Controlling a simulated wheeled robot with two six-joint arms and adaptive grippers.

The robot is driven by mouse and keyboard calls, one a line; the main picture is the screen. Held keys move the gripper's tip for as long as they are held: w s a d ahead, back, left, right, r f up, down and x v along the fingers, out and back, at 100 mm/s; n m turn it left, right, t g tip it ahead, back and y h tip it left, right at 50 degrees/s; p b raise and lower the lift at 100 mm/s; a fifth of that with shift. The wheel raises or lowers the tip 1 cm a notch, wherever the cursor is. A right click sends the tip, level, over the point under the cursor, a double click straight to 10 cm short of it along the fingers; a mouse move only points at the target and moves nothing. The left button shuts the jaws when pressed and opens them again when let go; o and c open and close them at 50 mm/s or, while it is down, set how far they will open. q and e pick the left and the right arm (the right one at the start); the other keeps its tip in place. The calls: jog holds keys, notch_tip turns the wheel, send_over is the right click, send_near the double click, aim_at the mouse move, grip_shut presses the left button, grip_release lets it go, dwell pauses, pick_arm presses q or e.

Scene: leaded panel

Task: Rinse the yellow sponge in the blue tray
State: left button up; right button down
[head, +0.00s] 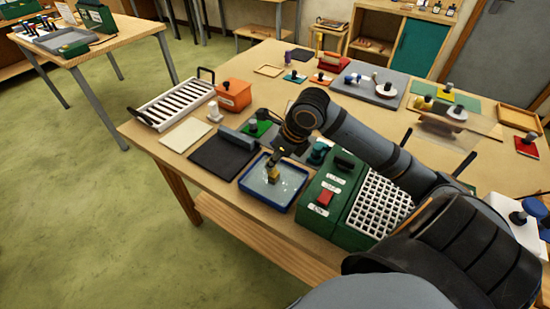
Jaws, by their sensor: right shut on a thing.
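The blue tray (291,200) sits near the front edge of the wooden table, with pale water in it. The yellow sponge (272,175) is a small yellow block over the water of the tray, below my right gripper (274,167). My right gripper points down into the tray and is shut on the sponge. I cannot tell whether the sponge touches the water. My left gripper is not in the picture.
A green machine with a white grid (378,205) stands close on the tray's right. A dark mat (208,160) lies on its left. An orange box (233,95) and a slotted white rack (172,104) stand farther back left. Many small items crowd the table's far side.

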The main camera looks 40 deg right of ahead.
jog(key=shift+f, duration=0.25)
dwell(0.8)
jog(key=shift+s+d+p, duration=0.2)
jog(key=shift+s+p, duration=0.15)
jog(key=shift+s, duration=0.05)
dwell(0.3)
jog(key=shift+w+a+b, duration=0.2)
jog(key=shift+w+b, duration=0.35)
jog(key=shift+b, duration=0.8)
